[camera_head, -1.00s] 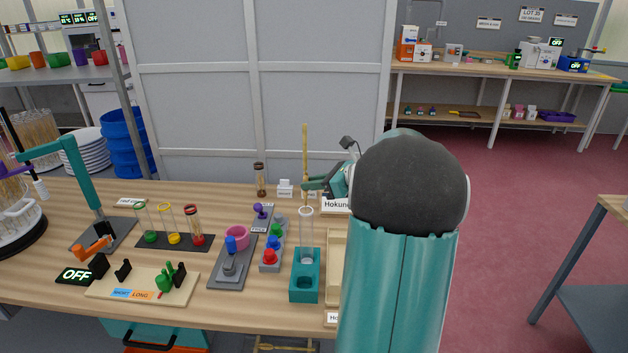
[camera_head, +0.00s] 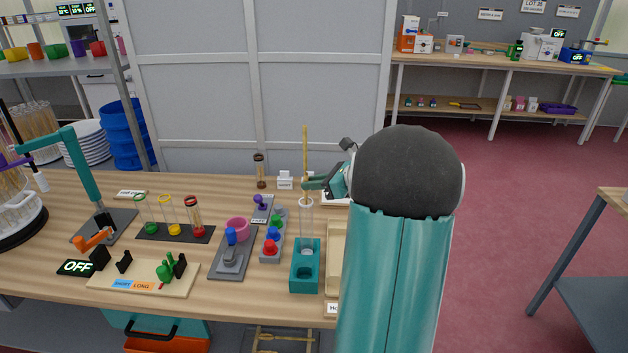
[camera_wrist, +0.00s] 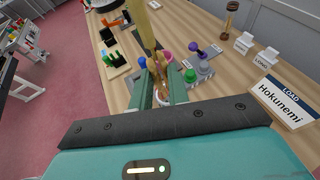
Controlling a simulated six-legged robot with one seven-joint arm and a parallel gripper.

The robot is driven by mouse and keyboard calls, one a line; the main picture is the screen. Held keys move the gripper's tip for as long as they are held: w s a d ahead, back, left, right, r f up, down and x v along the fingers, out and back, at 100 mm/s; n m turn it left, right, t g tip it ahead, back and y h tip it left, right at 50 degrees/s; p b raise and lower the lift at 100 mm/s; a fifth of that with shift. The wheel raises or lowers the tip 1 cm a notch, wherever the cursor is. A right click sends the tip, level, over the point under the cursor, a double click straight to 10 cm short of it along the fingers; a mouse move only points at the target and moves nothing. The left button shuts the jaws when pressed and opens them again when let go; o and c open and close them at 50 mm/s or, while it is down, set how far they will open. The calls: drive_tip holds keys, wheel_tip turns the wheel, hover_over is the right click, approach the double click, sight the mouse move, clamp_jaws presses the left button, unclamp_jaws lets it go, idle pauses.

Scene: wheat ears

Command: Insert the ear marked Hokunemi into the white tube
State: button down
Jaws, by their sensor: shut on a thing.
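My gripper (camera_head: 310,184) is shut on a tall golden wheat ear (camera_head: 305,150) and holds it upright. In the wrist view the ear (camera_wrist: 146,28) rises between the fingers, toward the camera. A clear whitish tube (camera_head: 306,222) stands upright in a teal holder (camera_head: 304,283), right below my gripper. The ear is lined up over the tube's mouth, which shows between the fingers in the wrist view (camera_wrist: 163,98). I cannot tell how far its lower end reaches into the tube.
Grey stands with coloured knobs (camera_head: 270,248) and a pink cup (camera_head: 238,227) are left of the holder. A pale tray (camera_head: 334,270) is close on its right. Three colour-ringed tubes (camera_head: 168,216) stand farther left.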

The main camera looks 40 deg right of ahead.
sight(309, 198)
drive_tip(key=shift+f, duration=2.45)
drive_tip(key=c, duration=1.3)
unclamp_jaws()
drive_tip(key=shift+o, duration=0.2)
drive_tip(key=shift+s, duration=0.1)
